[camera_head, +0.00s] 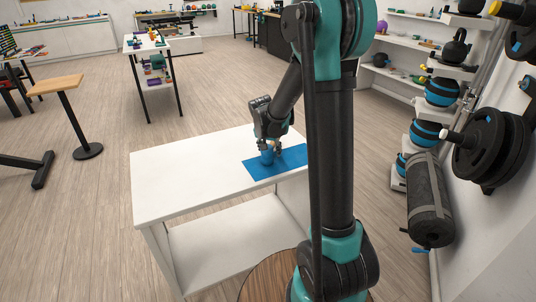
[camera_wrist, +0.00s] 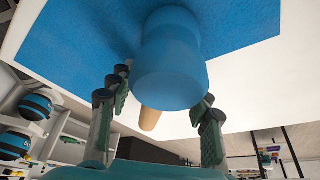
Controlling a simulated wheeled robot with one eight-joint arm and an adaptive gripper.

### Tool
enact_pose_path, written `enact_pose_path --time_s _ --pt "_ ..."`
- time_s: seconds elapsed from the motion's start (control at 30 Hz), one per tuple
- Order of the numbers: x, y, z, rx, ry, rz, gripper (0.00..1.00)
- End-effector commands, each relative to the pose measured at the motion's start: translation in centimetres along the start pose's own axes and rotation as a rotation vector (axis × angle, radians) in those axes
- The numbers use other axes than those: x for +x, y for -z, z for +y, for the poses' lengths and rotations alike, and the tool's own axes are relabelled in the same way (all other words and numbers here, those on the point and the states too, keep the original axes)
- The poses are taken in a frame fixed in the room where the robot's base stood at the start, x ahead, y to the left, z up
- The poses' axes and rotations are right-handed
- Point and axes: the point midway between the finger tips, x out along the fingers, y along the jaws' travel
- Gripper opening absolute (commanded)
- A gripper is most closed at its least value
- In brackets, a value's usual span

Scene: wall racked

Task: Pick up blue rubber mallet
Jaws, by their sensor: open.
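The blue rubber mallet has a thick blue cylindrical head (camera_wrist: 171,55) and a wooden handle (camera_wrist: 149,118), of which a short rounded piece shows in the wrist view. In the head view the mallet (camera_head: 267,158) is small and partly hidden under my gripper (camera_head: 267,146). It is on a blue mat (camera_head: 290,162) on a white table. In the wrist view my gripper (camera_wrist: 163,90) is open, with one finger on each side of the mallet. I cannot tell whether either finger touches it.
The white table (camera_head: 190,175) is bare left of the mat and has a lower shelf (camera_head: 225,232). A wall rack at right holds kettlebells (camera_head: 455,48), balls and black plates (camera_head: 478,142). A small wooden-topped stand (camera_head: 56,85) is at left. Open floor surrounds the table's left side.

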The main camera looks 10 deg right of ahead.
Motion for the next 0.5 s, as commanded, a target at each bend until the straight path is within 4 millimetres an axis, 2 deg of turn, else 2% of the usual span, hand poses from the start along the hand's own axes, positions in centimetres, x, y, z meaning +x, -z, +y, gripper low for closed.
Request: enact_pose_path --time_s 0.17,0.5 --pt "-0.01 0.00 0.01 0.000 0.000 0.000 0.48" --pt "-0.02 0.01 0.01 0.000 0.000 0.000 0.06"
